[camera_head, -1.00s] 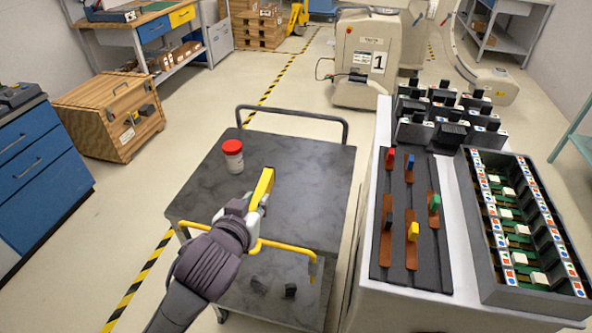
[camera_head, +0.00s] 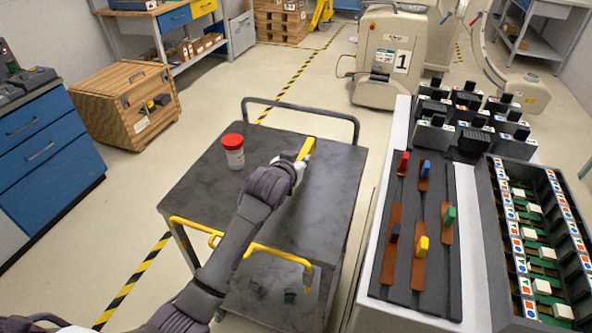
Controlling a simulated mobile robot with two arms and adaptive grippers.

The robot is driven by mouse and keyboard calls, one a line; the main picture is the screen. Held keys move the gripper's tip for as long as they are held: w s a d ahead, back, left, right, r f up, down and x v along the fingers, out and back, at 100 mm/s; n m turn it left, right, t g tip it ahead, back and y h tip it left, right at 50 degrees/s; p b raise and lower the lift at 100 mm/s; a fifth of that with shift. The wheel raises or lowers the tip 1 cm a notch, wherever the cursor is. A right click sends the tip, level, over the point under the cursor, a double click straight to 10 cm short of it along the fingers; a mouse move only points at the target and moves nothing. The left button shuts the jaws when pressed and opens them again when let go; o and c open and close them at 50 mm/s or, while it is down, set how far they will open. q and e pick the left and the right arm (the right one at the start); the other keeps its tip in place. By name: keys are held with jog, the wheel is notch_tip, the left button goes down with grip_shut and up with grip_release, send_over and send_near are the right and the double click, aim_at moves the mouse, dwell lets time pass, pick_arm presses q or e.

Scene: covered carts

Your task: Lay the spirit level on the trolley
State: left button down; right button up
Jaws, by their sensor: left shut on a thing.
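The yellow spirit level (camera_head: 307,147) is in the head view, over the far middle part of the trolley's dark top (camera_head: 325,200). My left gripper (camera_head: 299,162) is shut on it, and the wrist covers its near part. I cannot tell whether the level touches the top or is just above it. My left arm reaches over the trolley from the near left. My right gripper is not in view.
A white jar with a red lid (camera_head: 233,151) stands on the trolley, left of my gripper. The trolley has a yellow near rail (camera_head: 240,241) and a dark far handle (camera_head: 300,108). A bench with a dark slotted board (camera_head: 418,278) stands at the right.

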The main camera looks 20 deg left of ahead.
pick_arm(q)
jog(key=shift+w+a+f, duration=0.2)
jog(key=shift+a, duration=0.2)
jog(key=shift+f, duration=0.2)
notch_tip(320, 180, down, 3)
jog(key=shift+f, duration=0.3)
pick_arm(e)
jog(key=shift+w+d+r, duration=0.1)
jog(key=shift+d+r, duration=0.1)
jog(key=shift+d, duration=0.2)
pick_arm(q)
jog(key=shift+f, duration=0.1)
jog(key=shift+f, duration=0.1)
jog(key=c, duration=1)
grip_release()
